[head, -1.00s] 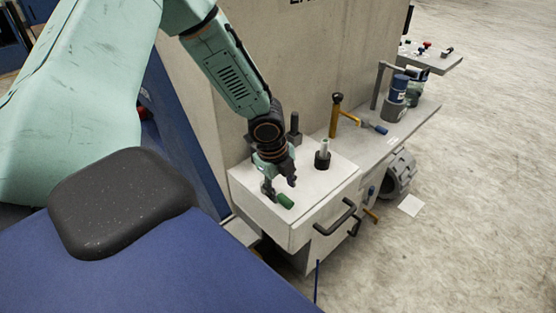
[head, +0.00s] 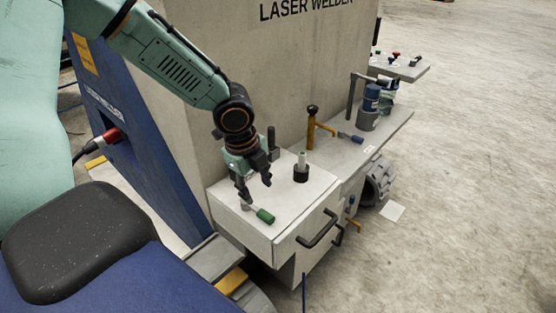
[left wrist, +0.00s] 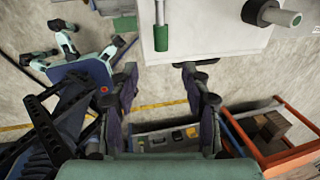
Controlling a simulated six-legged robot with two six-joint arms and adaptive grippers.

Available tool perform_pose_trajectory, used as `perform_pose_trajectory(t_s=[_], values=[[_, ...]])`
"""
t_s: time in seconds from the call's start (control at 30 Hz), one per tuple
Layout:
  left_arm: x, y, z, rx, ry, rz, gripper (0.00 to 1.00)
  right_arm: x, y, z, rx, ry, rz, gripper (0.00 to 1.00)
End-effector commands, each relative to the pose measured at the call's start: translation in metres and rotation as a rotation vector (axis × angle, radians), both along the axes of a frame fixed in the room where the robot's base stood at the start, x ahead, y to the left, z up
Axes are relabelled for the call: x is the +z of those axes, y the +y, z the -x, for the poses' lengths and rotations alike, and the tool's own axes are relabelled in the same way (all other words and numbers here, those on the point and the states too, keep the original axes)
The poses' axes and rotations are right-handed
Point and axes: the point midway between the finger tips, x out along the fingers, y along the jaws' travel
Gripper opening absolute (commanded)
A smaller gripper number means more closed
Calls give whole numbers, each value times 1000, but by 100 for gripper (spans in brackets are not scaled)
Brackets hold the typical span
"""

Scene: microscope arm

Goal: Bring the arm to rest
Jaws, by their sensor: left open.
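My left gripper (head: 255,193) hangs fingers down over the left side of the white cabinet top (head: 228,202). It is open and nothing shows between its fingers. In the left wrist view the two dark fingers (left wrist: 163,97) stand apart, with floor and low items far behind the gap. A green-handled tool with a metal shank (head: 264,215) lies on the cabinet top just below and right of the fingers. It also shows in the left wrist view (left wrist: 160,38), apart from the fingers. I cannot make out a microscope arm for certain. My right gripper is not in view.
The tall laser welder housing (head: 290,75) stands behind the cabinet. A black-based post (head: 301,172) and a yellow post with a black knob (head: 312,125) rise nearby. Blue containers (head: 371,97) stand on the side shelf. An orange-edged crate (left wrist: 275,158) is on the floor.

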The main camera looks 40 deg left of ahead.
Motion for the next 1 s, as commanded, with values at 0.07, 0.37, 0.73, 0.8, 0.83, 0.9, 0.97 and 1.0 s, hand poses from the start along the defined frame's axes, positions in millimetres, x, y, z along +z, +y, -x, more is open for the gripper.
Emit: perform_pose_trajectory(t_s=[0.07, 0.37, 0.73, 0.8, 0.83, 0.9, 0.97, 1.0], values=[[0, 0, 0, 0, 0, 0, 48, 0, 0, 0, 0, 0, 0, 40], [3, -13, -10, 126, -43, 88, 48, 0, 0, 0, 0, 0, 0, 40], [-32, -129, -11, 1039, 1, 677, 48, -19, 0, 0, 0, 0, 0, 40], [-60, -137, 3, 1221, 29, 701, 48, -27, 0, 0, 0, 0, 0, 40], [-73, -140, 10, 1297, 37, 701, 48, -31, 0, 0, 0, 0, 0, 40], [-108, -142, 33, 1468, 49, 675, 48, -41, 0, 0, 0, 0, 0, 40], [-139, -140, 59, 1594, 48, 628, 48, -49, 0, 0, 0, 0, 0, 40], [-158, -138, 76, 1659, 44, 587, 48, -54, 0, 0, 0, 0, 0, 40]])
